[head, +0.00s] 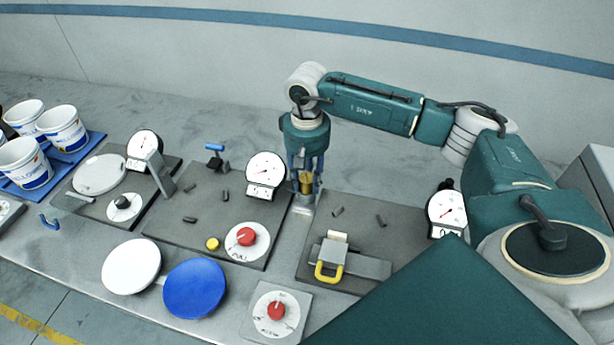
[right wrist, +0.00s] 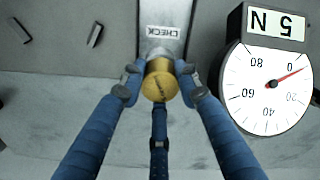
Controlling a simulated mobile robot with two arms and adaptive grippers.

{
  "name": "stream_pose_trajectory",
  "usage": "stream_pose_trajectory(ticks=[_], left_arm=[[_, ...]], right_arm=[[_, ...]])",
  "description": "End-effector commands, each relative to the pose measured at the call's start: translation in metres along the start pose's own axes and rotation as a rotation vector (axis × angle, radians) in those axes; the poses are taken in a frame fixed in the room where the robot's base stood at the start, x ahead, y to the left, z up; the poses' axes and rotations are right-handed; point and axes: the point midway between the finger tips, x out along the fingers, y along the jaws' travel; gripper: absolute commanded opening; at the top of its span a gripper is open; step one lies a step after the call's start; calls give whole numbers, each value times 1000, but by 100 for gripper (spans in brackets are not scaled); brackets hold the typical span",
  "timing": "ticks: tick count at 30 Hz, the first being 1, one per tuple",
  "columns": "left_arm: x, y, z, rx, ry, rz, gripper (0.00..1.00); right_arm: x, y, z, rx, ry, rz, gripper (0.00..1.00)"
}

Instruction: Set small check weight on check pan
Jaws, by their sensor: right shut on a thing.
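My right gripper (head: 306,180) is shut on a small brass weight, which shows between its fingers in the head view (head: 306,184) and in the right wrist view (right wrist: 160,82). The check pan is a narrow metal plate marked CHECK (right wrist: 162,38); in the head view it shows just below the fingers (head: 302,209). The weight is at the plate's near end in the right wrist view and overlaps it. I cannot tell whether the weight touches the plate. My left gripper is not in view.
A dial gauge (head: 265,172) stands left of the gripper; a gauge marked 5 N (right wrist: 268,88) is close by in the right wrist view. A yellow-handled press (head: 333,262) sits to the right. White (head: 131,266) and blue (head: 195,288) discs lie in front.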

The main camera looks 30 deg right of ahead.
Motion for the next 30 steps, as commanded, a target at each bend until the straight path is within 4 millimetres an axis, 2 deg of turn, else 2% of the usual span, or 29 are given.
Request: stream_pose_trajectory(ticks=[12, 13, 14, 25, 26, 30], left_arm=[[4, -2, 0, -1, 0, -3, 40], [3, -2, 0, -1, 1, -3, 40], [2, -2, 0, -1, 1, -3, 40], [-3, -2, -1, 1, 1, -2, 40], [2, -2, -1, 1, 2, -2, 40], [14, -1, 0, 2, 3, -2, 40]], right_arm=[[6, 0, 0, 0, 2, -1, 0], [6, 0, 0, 0, 0, 0, 35], [6, 0, 0, 0, 0, 0, 40], [0, 0, 0, 0, 0, 0, 40], [0, 0, -1, 0, 2, -1, 40], [-22, 0, -2, 0, 6, -1, 40]])
